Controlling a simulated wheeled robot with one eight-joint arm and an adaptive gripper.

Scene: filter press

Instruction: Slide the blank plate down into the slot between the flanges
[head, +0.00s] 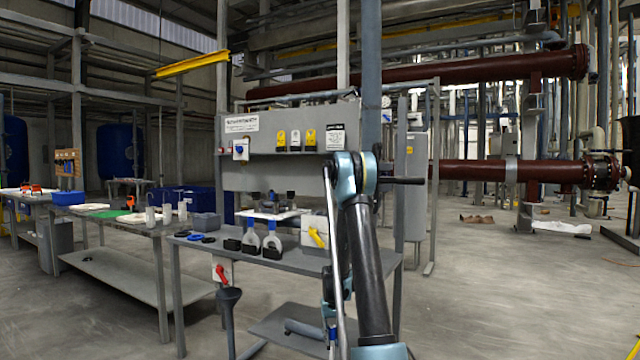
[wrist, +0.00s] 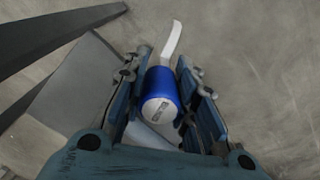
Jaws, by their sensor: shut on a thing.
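In the wrist view my gripper (wrist: 164,66) is shut on a blue cylindrical handle (wrist: 162,84). The handle has a white end cap with a dark mark, and a narrow white strip runs out beyond it between the fingertips. I cannot tell from this whether it belongs to the blank plate. In the head view my gripper is not clear behind my arm. Two upright pieces with blue handles and pale lower parts (head: 251,240) (head: 271,242) stand on the grey bench. Dark fittings (head: 270,202) stand near a white board behind them; I cannot make out the slot between the flanges.
The bench (head: 290,262) also carries a grey box with a yellow handle (head: 316,236) and small blue and black parts. A long table (head: 110,228) stands at left.

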